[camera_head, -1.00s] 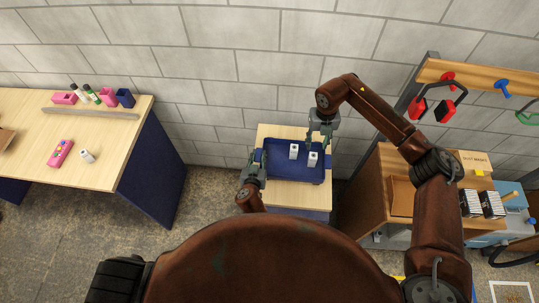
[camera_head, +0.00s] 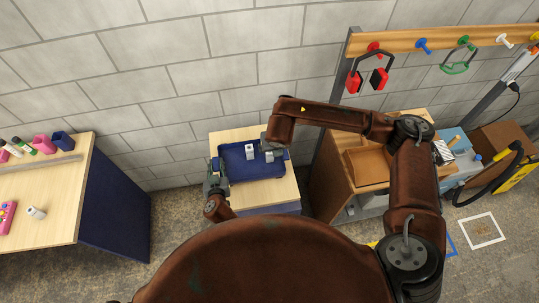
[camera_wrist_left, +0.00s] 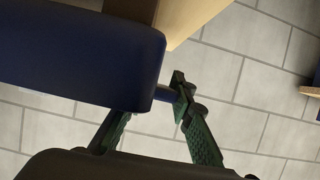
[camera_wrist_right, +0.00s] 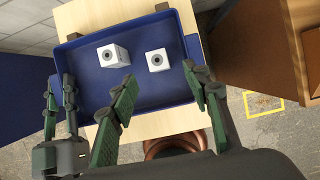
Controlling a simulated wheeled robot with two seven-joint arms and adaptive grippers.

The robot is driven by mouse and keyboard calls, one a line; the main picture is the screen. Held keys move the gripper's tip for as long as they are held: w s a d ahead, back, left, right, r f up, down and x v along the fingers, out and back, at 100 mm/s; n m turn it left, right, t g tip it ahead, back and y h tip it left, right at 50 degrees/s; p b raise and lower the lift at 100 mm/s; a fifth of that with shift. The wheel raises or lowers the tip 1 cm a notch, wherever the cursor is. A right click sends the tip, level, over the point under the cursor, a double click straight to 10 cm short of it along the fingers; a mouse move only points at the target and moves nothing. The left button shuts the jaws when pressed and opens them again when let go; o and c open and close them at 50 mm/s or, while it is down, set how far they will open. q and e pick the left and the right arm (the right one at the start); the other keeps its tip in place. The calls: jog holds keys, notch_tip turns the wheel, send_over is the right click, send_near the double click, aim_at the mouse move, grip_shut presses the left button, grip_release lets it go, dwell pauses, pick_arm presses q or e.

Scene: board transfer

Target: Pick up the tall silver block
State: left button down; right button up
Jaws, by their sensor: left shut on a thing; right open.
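The left block (camera_head: 249,153) also shows in the right wrist view (camera_wrist_right: 112,56), as does the right block (camera_wrist_right: 157,60). I cannot tell clearly which is taller. My left gripper (camera_head: 217,180) is shut on the tray's left end; the left wrist view shows its fingers around a part beside the blue wall (camera_wrist_left: 80,60). My right gripper (camera_wrist_right: 158,80) is open and empty over the tray, with both blocks beyond its fingertips. In the head view my right forearm partly hides that gripper.
The tray rests on a small wooden-topped table (camera_head: 276,192). A wooden cabinet (camera_head: 335,160) with a brown tray stands close on the right. A longer table (camera_head: 65,195) at left holds pink boxes and a small white item (camera_head: 36,213). A brick wall is behind.

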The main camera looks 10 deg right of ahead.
aim_at(269, 155)
jog(key=x, duration=0.9)
jog(key=shift+w+a+f, duration=0.1)
jog(key=shift+a, duration=0.15)
jog(key=shift+c, duration=0.7)
grip_shut()
